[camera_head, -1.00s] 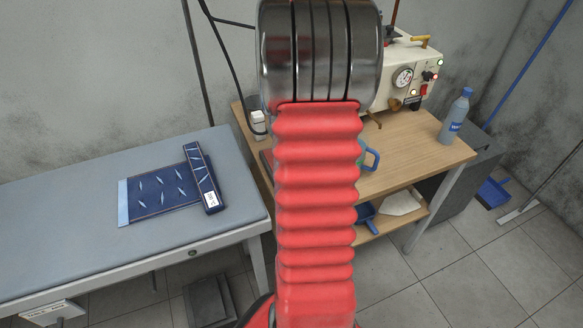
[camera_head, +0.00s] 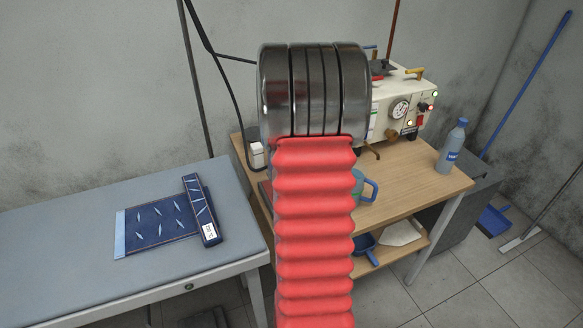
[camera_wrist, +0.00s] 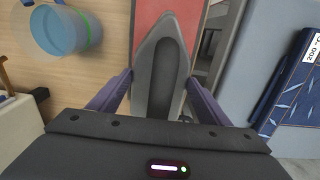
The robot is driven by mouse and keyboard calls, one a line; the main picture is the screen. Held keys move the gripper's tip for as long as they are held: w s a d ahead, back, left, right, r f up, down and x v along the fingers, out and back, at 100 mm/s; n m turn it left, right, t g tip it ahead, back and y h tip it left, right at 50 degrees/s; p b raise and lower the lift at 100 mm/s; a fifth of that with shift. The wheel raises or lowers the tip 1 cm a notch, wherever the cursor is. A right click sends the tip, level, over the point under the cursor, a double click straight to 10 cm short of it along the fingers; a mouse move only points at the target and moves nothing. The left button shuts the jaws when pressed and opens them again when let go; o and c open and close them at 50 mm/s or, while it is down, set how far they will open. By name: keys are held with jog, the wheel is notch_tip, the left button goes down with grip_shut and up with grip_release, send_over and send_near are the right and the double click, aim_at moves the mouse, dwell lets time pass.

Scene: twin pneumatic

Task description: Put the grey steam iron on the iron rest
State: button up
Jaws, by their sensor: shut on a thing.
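The grey steam iron (camera_wrist: 147,76) shows in the wrist view with its pointed tip toward the top and a dark handle along its middle. My gripper (camera_wrist: 158,82) is shut on it, with a purple finger on each side. A red pad (camera_wrist: 148,18), which looks like the iron rest, lies beneath and beyond the tip. I cannot tell whether the iron touches it. In the head view my red-sleeved arm hides the gripper and the iron.
A wooden table (camera_head: 408,178) carries a boiler unit (camera_head: 396,112), a water bottle (camera_head: 452,147) and a blue-handled jug (camera_head: 369,190). A gap separates the tables. A blue see-through container (camera_wrist: 58,32) stands left of the iron.

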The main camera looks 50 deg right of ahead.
jog(key=shift+f, duration=2.4)
jog(key=o, duration=2.1)
jog(key=shift+f, duration=0.15)
notch_tip(320, 180, up, 12)
jog(key=shift+r, duration=0.1)
jog(key=shift+w+a, duration=0.1)
